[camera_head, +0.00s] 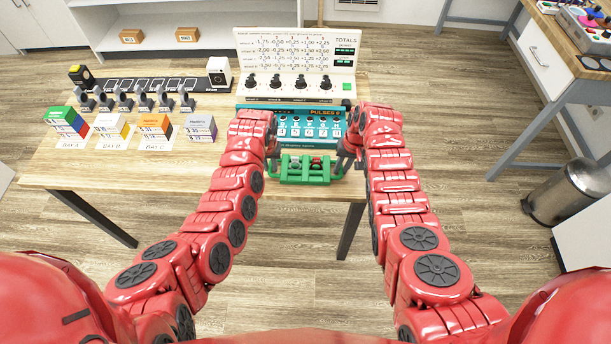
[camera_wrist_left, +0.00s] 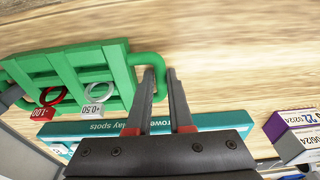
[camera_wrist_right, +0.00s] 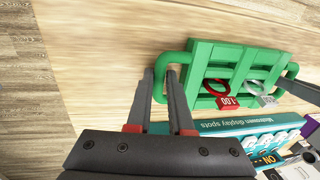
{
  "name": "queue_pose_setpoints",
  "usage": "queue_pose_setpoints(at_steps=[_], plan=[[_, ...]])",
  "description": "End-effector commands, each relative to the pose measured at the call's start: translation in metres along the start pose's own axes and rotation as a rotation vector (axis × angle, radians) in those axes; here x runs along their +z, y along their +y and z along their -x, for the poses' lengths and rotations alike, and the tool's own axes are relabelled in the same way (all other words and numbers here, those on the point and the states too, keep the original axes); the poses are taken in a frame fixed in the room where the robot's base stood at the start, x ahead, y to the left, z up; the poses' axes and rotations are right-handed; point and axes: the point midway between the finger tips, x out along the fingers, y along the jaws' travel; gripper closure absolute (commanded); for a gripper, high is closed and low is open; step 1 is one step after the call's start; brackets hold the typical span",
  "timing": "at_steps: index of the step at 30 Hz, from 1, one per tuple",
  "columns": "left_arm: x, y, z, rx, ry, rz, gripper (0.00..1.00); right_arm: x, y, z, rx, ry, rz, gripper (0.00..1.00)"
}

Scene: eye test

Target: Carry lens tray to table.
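The lens tray (camera_head: 305,180) is a green open frame with a loop handle at each end. It is at the front of the wooden table (camera_head: 185,178), before a teal box. I cannot tell if it touches the tabletop. It holds a red-tagged lens (camera_wrist_left: 52,97) and a white-tagged lens (camera_wrist_left: 98,92). My left gripper (camera_head: 273,158) is closed around its left handle; the left wrist view shows the handle between the fingers (camera_wrist_left: 161,74). My right gripper (camera_head: 345,158) is closed around the right handle, which shows between the fingers in the right wrist view (camera_wrist_right: 160,73).
The teal box (camera_head: 240,122) and a white panel with knobs (camera_head: 290,88) stand right behind the tray. Coloured card blocks (camera_head: 155,127) and a row of grey holders (camera_head: 145,101) fill the left side. A second table (camera_head: 561,52) and a bin (camera_head: 567,192) are at right.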

Motion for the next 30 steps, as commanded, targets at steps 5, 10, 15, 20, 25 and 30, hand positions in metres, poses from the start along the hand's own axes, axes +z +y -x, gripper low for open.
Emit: queue_pose_setpoints(at_steps=[5, 10, 15, 20, 25, 30], plan=[[0.0, 0.001, 0.002, 0.001, -0.001, -0.001, 0.53, 0.0, -0.001, 0.002, 0.0, 0.0, 0.001, 0.53], [0.0, 0.0, 0.002, 0.0, -0.001, -0.001, 0.53, 0.0, -0.001, 0.002, 0.0, 0.0, 0.0, 0.53], [0.0, 0.001, 0.005, 0.0, 0.0, -0.002, 0.53, 0.0, 0.0, 0.002, 0.001, 0.001, 0.0, 0.53], [-0.001, 0.001, 0.02, 0.0, 0.003, 0.001, 0.53, 0.0, 0.0, 0.002, 0.001, 0.0, 0.0, 0.53], [0.0, 0.001, 0.05, 0.001, 0.003, 0.0, 0.53, 0.0, 0.0, 0.002, 0.001, 0.0, 0.0, 0.53], [-0.002, 0.001, 0.085, 0.001, 0.006, -0.001, 0.53, 0.0, 0.0, 0.002, 0.001, 0.0, 0.0, 0.53]])
